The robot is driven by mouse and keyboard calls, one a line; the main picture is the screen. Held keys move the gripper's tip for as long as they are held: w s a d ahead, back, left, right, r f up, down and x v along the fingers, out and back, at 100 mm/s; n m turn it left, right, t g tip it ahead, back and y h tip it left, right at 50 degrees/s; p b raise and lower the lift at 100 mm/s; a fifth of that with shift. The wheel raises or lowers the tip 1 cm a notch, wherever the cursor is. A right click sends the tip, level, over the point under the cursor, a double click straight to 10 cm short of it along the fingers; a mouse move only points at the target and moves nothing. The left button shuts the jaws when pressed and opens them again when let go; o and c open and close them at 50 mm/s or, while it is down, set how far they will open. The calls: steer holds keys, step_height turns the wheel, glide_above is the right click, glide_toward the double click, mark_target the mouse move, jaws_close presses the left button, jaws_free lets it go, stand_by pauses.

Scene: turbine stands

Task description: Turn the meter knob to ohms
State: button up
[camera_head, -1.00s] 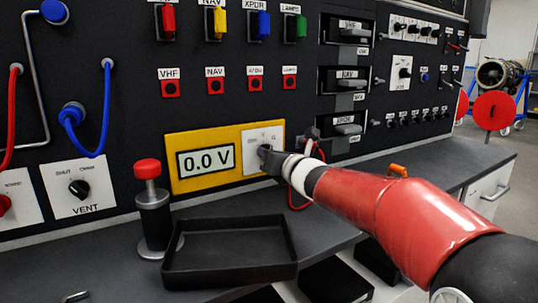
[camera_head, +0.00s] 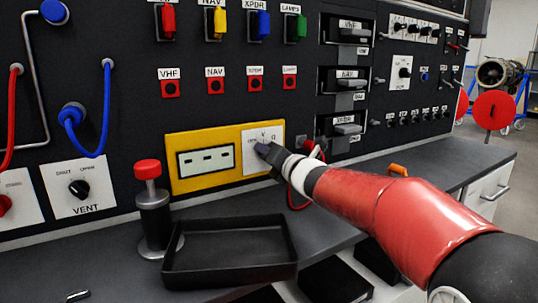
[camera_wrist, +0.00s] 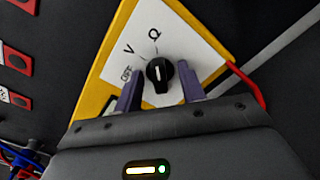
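The meter (camera_head: 190,187) is a yellow panel with a display (camera_head: 206,160) that shows dashes and a white dial plate (camera_head: 249,160). In the wrist view the black knob (camera_wrist: 160,75) sits on the white plate (camera_wrist: 195,50), with OFF, V and the ohm mark around its upper left. The knob's white line points up, roughly toward the ohm mark. My gripper (camera_wrist: 160,86) is open, with one purple finger on each side of the knob and gaps between. In the head view my gripper (camera_head: 268,152) hides the knob.
A black tray (camera_head: 230,283) and a red-topped black cylinder (camera_head: 154,215) stand on the grey bench below the meter. A red cable (camera_head: 292,195) hangs right of the meter. A VENT knob (camera_head: 79,188) is at left.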

steer(key=shift+o, duration=0.8)
steer(key=shift+s, duration=0.1)
steer(key=v, duration=0.5)
steer(key=shift+b, duration=0.4)
